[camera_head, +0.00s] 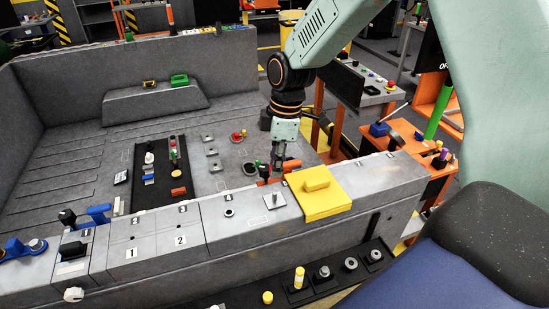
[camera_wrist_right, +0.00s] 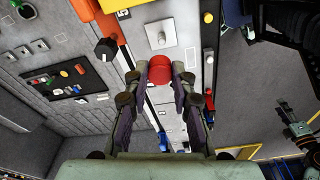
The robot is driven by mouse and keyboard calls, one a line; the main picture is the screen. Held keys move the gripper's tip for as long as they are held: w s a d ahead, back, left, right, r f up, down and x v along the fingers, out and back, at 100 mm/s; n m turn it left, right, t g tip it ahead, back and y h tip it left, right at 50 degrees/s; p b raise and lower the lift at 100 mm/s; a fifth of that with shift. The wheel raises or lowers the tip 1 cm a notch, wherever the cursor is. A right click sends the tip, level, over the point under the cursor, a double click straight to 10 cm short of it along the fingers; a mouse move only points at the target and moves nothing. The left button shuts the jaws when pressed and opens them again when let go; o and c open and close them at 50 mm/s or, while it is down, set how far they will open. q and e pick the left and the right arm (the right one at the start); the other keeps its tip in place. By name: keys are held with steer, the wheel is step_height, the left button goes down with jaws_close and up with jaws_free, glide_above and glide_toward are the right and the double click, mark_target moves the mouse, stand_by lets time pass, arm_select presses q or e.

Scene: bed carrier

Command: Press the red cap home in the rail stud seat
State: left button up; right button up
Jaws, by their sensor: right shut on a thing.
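My right gripper (camera_head: 277,178) reaches down over the rail (camera_head: 240,228) from above, just left of the yellow block. In the right wrist view, its two fingers (camera_wrist_right: 160,80) are shut on the red cap (camera_wrist_right: 160,66), one on each side. A square pale plate with a round stud (camera_wrist_right: 161,39) lies ahead of the cap in that view, and the cap appears apart from it. In the head view, a plate with a small upright stud (camera_head: 274,200) sits on the rail top just below the gripper. The cap is mostly hidden there. My left gripper is not in view.
A yellow lidded block (camera_head: 320,197) stands on the rail close to the right. A ring seat (camera_head: 229,212) lies to the left. Behind the rail, a black strip (camera_head: 165,172) holds several small parts. An orange cart (camera_head: 405,160) stands at the right.

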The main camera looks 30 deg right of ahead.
steer(key=shift+s+d+f, duration=0.1)
steer(key=shift+d+f, duration=0.1)
steer(key=shift+f, duration=0.45)
steer(key=shift+s+f+b, duration=0.1)
steer(key=shift+f+b, duration=0.2)
steer(key=shift+b, duration=0.1)
steer(key=shift+a+f+b, duration=0.4)
steer(key=shift+f, duration=0.2)
steer(key=shift+a+f+b, duration=0.2)
steer(key=shift+f+b, duration=0.1)
steer(key=shift+f, duration=0.35)
steer(key=shift+w+d+f, duration=0.15)
steer(key=shift+w+f, duration=0.05)
steer(key=shift+f, duration=0.05)
steer(key=shift+d+f, duration=0.15)
steer(key=shift+d, duration=0.2)
steer(key=shift+s+a, duration=0.1)
steer(key=shift+s, duration=0.1)
steer(key=shift+a+r, duration=0.2)
steer(key=shift+a, duration=0.1)
steer(key=shift+w+d, duration=0.1)
steer(key=shift+w, duration=0.05)
steer(key=shift+d+f, duration=0.1)
steer(key=shift+d, duration=0.35)
steer(key=shift+a, duration=0.3)
steer(key=shift+d+p, duration=0.2)
steer(key=shift+p, duration=0.1)
